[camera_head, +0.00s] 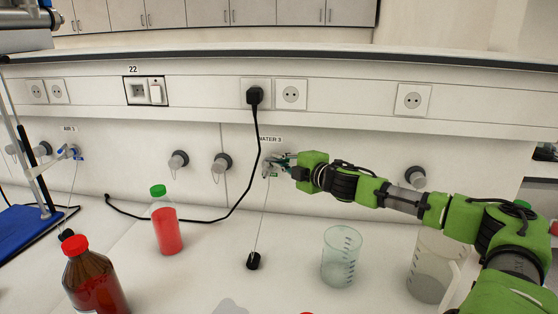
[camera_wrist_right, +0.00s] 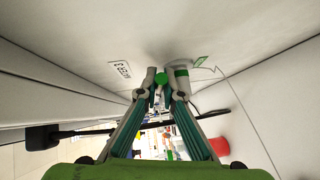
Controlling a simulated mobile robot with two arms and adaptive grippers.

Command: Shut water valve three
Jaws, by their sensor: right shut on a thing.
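Water valve three (camera_head: 268,171) is a small wall tap under the label "WATER 3" (camera_head: 270,139), at the middle of the head view. My right gripper (camera_head: 281,160) reaches it from the right and is shut on it. In the right wrist view, the valve's green handle (camera_wrist_right: 160,79) shows between the fingertips of the right gripper (camera_wrist_right: 161,92), with the grey valve body (camera_wrist_right: 182,78) just beside it. The fingers partly hide the valve in the head view, so its turn angle is hard to tell. My left gripper is not in view.
A black plug (camera_head: 254,96) hangs its cable left of the valve. A red-filled bottle (camera_head: 166,228), a brown bottle (camera_head: 93,282), a glass beaker (camera_head: 341,257) and a larger one (camera_head: 430,268) stand on the bench below. Other wall taps (camera_head: 221,162) sit nearby.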

